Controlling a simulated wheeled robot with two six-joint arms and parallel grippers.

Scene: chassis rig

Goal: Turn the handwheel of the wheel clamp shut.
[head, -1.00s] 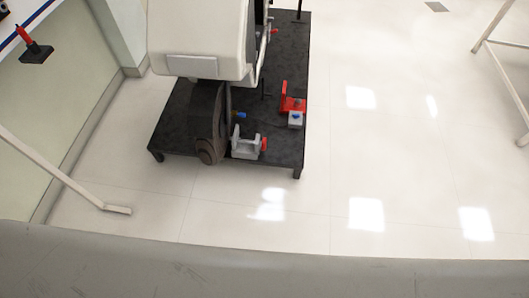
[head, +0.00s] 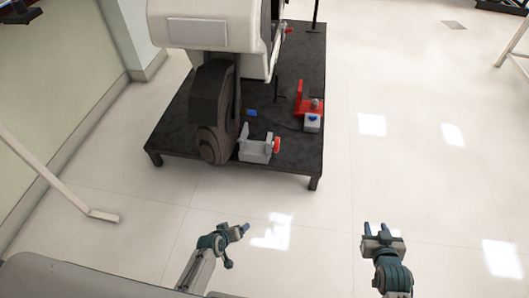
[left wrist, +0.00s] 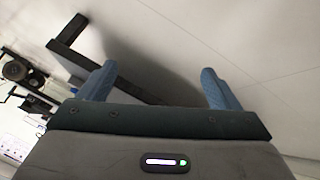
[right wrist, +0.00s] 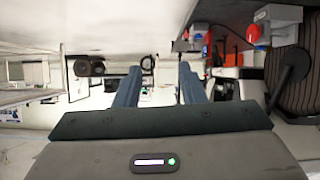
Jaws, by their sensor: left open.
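The wheel clamp (head: 255,151) is a small light-grey block with upright jaws on the near edge of a dark platform in the head view. Its red handwheel (head: 277,145) is on its right side. In the right wrist view, a grey body with a red part (right wrist: 259,33), apparently this clamp, shows upside down at top right. My left gripper (head: 245,229) is open and empty, in front of the platform and below the clamp in the picture. My right gripper (head: 375,228) is open and empty, to the right of the platform. Neither touches the clamp.
A brown-black tyre (head: 213,140) stands just left of the clamp, under a white body (head: 195,30). A red bracket (head: 301,98) with a grey-and-blue block stands farther back. The dark platform (head: 185,139) has legs at its near corners. Floor in front and right is clear.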

